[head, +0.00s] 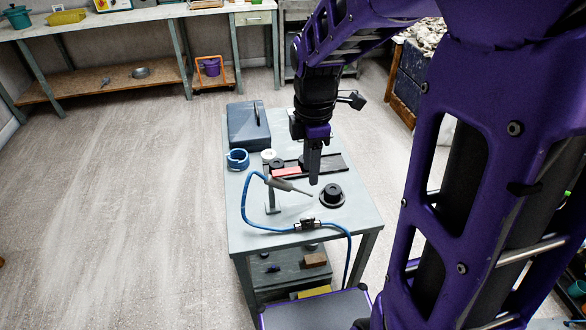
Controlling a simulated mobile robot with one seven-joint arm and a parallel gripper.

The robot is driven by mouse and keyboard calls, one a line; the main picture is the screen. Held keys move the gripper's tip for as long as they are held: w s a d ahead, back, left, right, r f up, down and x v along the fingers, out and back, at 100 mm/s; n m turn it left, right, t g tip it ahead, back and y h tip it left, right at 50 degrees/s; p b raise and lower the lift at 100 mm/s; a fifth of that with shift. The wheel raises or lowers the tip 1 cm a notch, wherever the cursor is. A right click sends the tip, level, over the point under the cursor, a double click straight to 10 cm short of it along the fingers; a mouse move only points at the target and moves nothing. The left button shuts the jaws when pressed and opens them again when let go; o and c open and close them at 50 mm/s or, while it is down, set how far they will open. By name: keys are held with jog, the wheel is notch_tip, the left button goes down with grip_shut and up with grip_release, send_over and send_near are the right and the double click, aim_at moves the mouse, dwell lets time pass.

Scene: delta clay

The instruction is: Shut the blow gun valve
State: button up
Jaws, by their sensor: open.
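The blow gun (290,186) is grey and sits on a small upright stand (271,198), its thin nozzle pointing right toward a black round flanged part (332,196). A blue hose (246,210) loops from the gun down to the table's front. A small dark inline valve (308,225) sits in this hose near the front edge; its handle position is too small to tell. A faint pale haze seems to show below the nozzle. My gripper (313,180) points down above the table, behind the valve and apart from it. It is open and seen nearly edge-on, with nothing visible in it.
The grey table (358,218) also holds a dark blue case (248,125), a blue coiled ring (237,160), a red block (286,173) and a dark rail (330,163). A lower shelf (285,270) carries small blocks. The floor at left is clear. A workbench (120,30) stands behind.

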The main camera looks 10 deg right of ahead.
aim_at(308, 218)
notch_tip(308, 218, down, 16)
jog(key=b, duration=0.2)
jog(key=shift+r+b, duration=0.2)
jog(key=shift+b, duration=0.1)
grip_shut()
